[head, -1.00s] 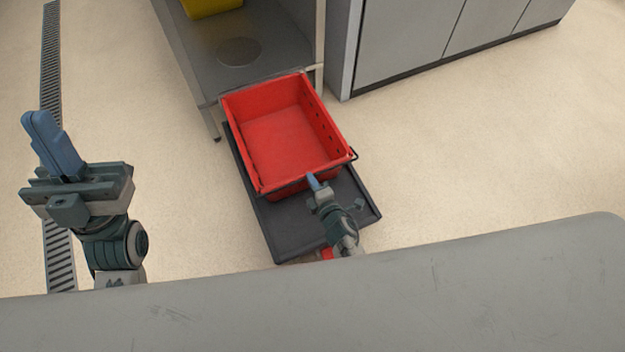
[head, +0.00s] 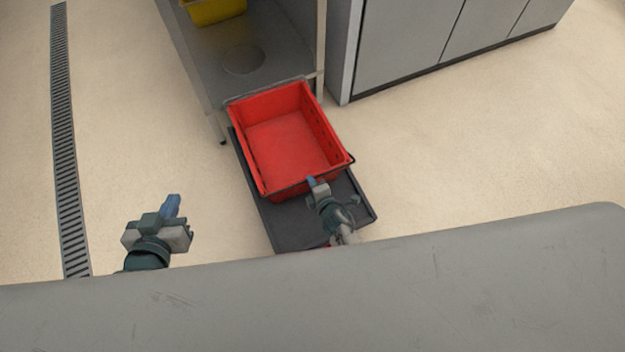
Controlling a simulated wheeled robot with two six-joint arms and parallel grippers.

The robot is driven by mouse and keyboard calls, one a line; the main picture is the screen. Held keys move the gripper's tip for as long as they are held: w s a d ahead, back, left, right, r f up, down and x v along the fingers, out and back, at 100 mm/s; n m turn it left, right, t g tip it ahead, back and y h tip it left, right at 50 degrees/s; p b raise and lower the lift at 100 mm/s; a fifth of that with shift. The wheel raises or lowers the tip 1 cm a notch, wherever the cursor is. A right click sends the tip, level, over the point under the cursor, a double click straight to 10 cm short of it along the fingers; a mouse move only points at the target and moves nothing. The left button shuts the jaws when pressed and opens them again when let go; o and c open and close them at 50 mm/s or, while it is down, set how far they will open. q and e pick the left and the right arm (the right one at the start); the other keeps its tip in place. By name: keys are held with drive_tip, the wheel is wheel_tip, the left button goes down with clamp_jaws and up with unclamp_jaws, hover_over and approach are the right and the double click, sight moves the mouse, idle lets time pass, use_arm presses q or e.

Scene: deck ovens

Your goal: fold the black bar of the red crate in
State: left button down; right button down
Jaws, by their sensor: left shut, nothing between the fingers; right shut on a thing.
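The red crate (head: 295,139) is empty and sits on a dark tray-like base (head: 290,227). Its black bar (head: 335,170) runs along the crate's near side, just outside the near rim, with its right end at the near right corner. My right gripper (head: 312,182) is at the middle of this bar and shut on it; the fingers hide the part they hold. My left gripper (head: 172,205) is shut and empty, over the floor to the left of the crate and apart from it.
A grey metal shelf unit (head: 243,62) stands just behind the crate, with a yellow crate (head: 215,10) on it. A grey cabinet (head: 410,45) is at the back right. A floor drain (head: 68,150) runs along the left. Open floor lies on both sides.

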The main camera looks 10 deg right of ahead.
use_arm(q)
drive_tip(key=s+a+f+g+y+p, duration=0.25)
drive_tip(key=s+g+p, duration=0.35)
drive_tip(key=s+g, duration=0.3)
use_arm(e)
drive_tip(key=r+g+p, duration=0.1)
drive_tip(key=p, duration=0.1)
drive_tip(key=w+g+p, duration=0.1)
drive_tip(key=p, duration=0.1)
drive_tip(key=w+r+g+h+p, duration=0.1)
drive_tip(key=g+p, duration=0.1)
drive_tip(key=p, duration=0.1)
drive_tip(key=shift+a+r, duration=0.25)
drive_tip(key=shift+r, duration=0.05)
use_arm(q)
drive_tip(key=s+a+f+g, duration=0.1)
drive_tip(key=f, duration=0.9)
drive_tip(key=s+a+f+g, duration=0.1)
drive_tip(key=s+a+f, duration=0.1)
drive_tip(key=f, duration=0.9)
drive_tip(key=shift+f+p, duration=0.2)
drive_tip(key=shift+p, duration=0.1)
use_arm(e)
drive_tip(key=shift+g, duration=0.3)
use_arm(q)
drive_tip(key=shift+s+a, duration=0.1)
use_arm(e)
drive_tip(key=c, duration=1.6)
unclamp_jaws()
drive_tip(key=shift+o, duration=0.2)
